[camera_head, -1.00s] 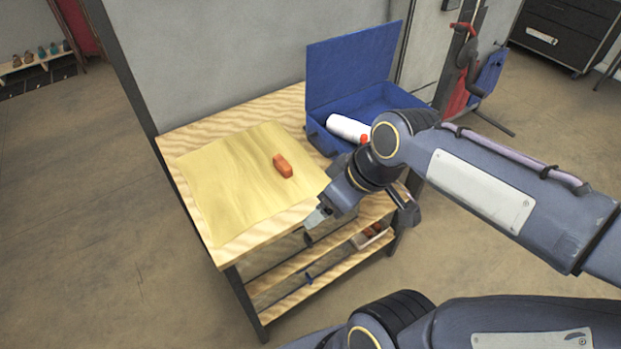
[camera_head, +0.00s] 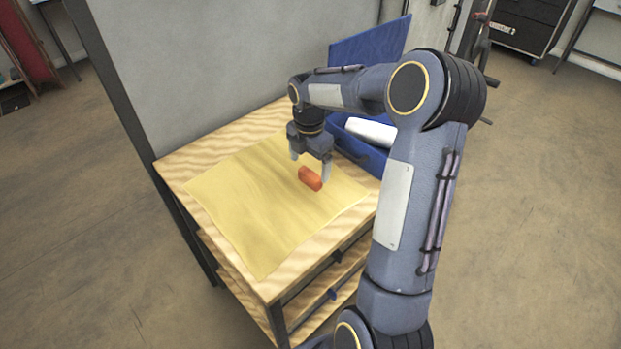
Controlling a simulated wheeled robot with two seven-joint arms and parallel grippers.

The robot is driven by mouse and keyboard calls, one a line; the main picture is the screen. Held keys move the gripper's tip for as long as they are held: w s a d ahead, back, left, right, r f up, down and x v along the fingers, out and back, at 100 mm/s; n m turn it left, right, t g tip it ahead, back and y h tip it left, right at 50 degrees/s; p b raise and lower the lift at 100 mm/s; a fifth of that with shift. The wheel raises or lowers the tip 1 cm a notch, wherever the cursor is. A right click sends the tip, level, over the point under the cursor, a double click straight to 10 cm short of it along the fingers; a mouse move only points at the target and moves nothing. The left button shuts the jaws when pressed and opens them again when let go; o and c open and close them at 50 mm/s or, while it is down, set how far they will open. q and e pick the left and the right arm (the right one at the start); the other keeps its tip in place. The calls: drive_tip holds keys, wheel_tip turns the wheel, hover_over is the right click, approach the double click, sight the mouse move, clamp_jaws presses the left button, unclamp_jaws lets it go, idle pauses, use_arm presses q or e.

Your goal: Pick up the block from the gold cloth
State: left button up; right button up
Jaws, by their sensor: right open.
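The orange-red block (camera_head: 310,178) lies on the gold cloth (camera_head: 262,205), which is spread over the wooden table top. My right gripper (camera_head: 310,168) is over the cloth, pointing down, with its two fingers spread apart. The block shows between and slightly below the fingers, close to the right-hand fingertip. I cannot tell whether a finger touches it. Nothing is held. My left gripper is not in view.
An open blue case (camera_head: 365,50) stands at the back right of the table, with a white rolled item (camera_head: 370,132) in it, partly behind my right arm. A grey wall panel (camera_head: 200,70) rises behind the table. The cloth's left part is clear.

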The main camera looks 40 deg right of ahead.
sight(310, 173)
wheel_tip(310, 173, down, 4)
drive_tip(key=shift+s, duration=0.15)
drive_tip(key=c, duration=1.1)
drive_tip(key=shift+o, duration=0.2)
drive_tip(key=shift+r, duration=0.1)
